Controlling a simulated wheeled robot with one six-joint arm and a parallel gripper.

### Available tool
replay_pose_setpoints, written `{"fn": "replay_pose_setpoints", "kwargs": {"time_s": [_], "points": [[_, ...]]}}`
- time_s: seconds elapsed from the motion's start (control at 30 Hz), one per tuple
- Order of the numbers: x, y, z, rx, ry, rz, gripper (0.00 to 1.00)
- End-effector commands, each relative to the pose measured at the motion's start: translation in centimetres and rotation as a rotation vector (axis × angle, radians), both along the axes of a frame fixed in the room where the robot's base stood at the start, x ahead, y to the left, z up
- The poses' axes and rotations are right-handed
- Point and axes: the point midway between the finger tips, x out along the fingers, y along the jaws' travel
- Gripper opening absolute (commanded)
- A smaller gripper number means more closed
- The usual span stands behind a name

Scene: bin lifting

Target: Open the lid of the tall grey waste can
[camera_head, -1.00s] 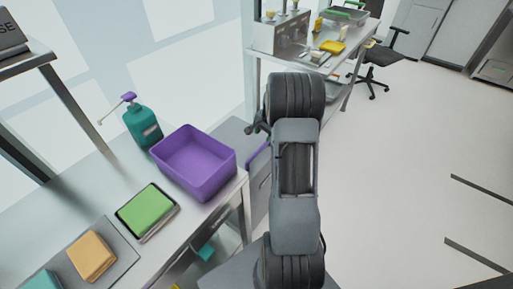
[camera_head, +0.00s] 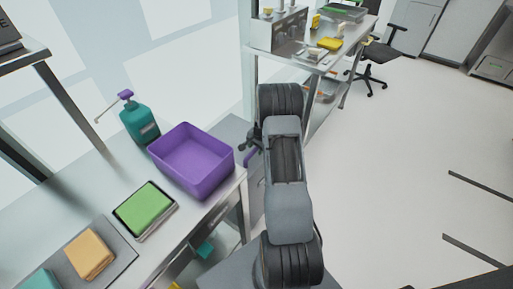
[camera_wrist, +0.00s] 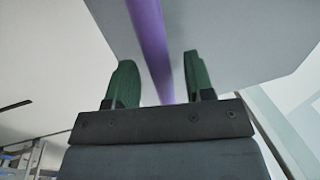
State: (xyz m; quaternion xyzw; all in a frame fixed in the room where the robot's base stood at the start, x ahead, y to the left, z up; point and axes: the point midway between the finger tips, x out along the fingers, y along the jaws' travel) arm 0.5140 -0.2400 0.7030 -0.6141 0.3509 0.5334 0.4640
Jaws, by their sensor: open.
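The grey waste can (camera_head: 229,131) stands just past the purple bin, partly hidden by my arm. Its flat grey top looks level and shut. A purple strip (camera_head: 250,158) shows at its edge. My gripper (camera_head: 252,143) is beside this edge, mostly hidden by my own wrist. In the wrist view my gripper (camera_wrist: 160,84) is open, with two green fingers apart. The purple strip (camera_wrist: 152,45) runs between and beyond them, against a grey panel (camera_wrist: 225,40) of the can. Whether either finger touches the strip I cannot tell.
The steel table (camera_head: 75,182) on the left holds an open purple bin (camera_head: 195,185), a teal pump bottle (camera_head: 139,122) and a green block (camera_head: 143,207). Another table (camera_head: 330,55) and a chair (camera_head: 372,65) stand behind. The floor (camera_head: 400,160) at right is mostly clear.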

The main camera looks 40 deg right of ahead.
Motion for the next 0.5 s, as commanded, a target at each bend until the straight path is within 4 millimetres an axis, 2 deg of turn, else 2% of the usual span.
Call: {"fn": "replay_pose_setpoints", "kwargs": {"time_s": [0.13,0.5], "points": [[-0.01,-0.01,0.01,0.000,0.000,0.000,0.48],[-0.02,-0.02,0.02,0.000,0.000,0.000,0.12]]}}
